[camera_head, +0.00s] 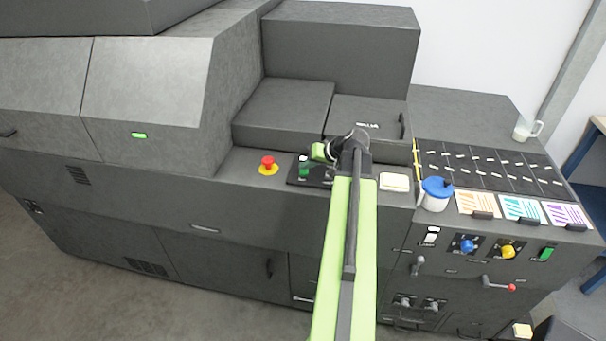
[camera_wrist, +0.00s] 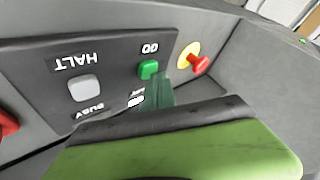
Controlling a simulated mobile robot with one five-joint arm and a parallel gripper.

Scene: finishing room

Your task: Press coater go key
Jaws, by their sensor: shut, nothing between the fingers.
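The coater's small dark control panel (camera_head: 296,179) sits on the machine's front ledge. Its green key marked GO (camera_wrist: 149,69) shows whole in the wrist view, beside the grey key marked HALT (camera_wrist: 84,88). The green key also shows in the head view (camera_head: 304,171). My gripper (camera_head: 318,154) is shut and empty, over the panel's far part. In the wrist view my gripper (camera_wrist: 160,91) points toward the panel just below the green key. I see no contact with the key, but the exact gap is unclear. My arm hides the panel's right part.
A red mushroom button on a yellow base (camera_head: 268,165) stands left of the panel. To the right are a cream pad (camera_head: 394,182), a blue-lidded jar (camera_head: 436,194) and coloured cards (camera_head: 478,203). Raised machine housings (camera_head: 284,107) stand behind the panel.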

